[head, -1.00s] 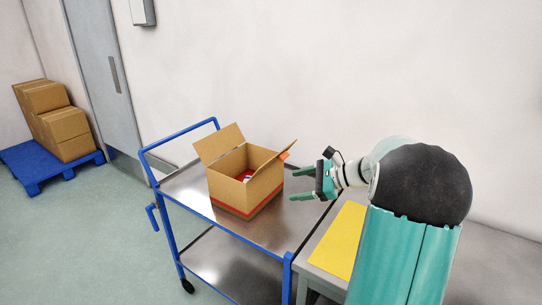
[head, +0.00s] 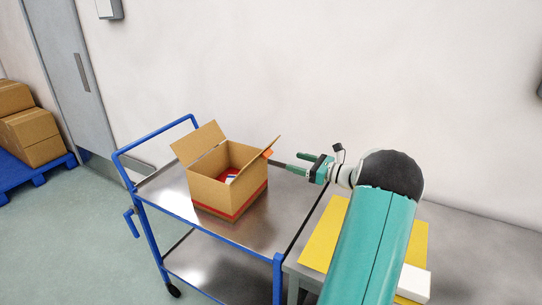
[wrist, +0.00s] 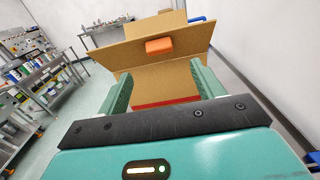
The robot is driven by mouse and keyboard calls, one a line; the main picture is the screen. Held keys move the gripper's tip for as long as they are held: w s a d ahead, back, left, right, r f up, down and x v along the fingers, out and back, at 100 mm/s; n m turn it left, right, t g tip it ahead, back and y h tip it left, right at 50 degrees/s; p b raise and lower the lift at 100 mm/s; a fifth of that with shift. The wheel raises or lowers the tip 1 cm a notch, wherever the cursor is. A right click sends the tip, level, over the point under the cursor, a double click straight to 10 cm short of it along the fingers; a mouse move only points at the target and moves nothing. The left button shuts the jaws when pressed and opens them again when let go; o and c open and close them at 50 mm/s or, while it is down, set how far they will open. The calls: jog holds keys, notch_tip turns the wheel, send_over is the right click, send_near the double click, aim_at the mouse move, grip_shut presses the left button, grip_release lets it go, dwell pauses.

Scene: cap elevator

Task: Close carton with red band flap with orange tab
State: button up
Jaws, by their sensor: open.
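The open carton (head: 242,197) with a red band near its base stands on the metal cart top. Its left flap is raised and tilts outward. Its right flap (head: 272,146) tilts up and outward and carries an orange tab (head: 267,153). Something red, white and blue lies inside. My gripper (head: 294,161) is open and empty, just right of the carton at about flap height. In the wrist view the carton (wrist: 165,84) is straight ahead, with the orange tab (wrist: 159,45) on the flap above and between my open fingers. I cannot tell whether a finger touches the flap.
The cart (head: 260,236) has blue rails and bare metal around the carton. A bench with a yellow mat (head: 322,233) and a white block (head: 414,284) stands to the right. Stacked boxes (head: 33,137) on a blue pallet are at far left. A wall runs behind.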

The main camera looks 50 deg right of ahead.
jog(key=x, duration=0.9)
jog(key=shift+w+a, duration=0.15)
jog(key=shift+w, duration=0.2)
jog(key=shift+f, duration=0.1)
jog(key=c, duration=1.4)
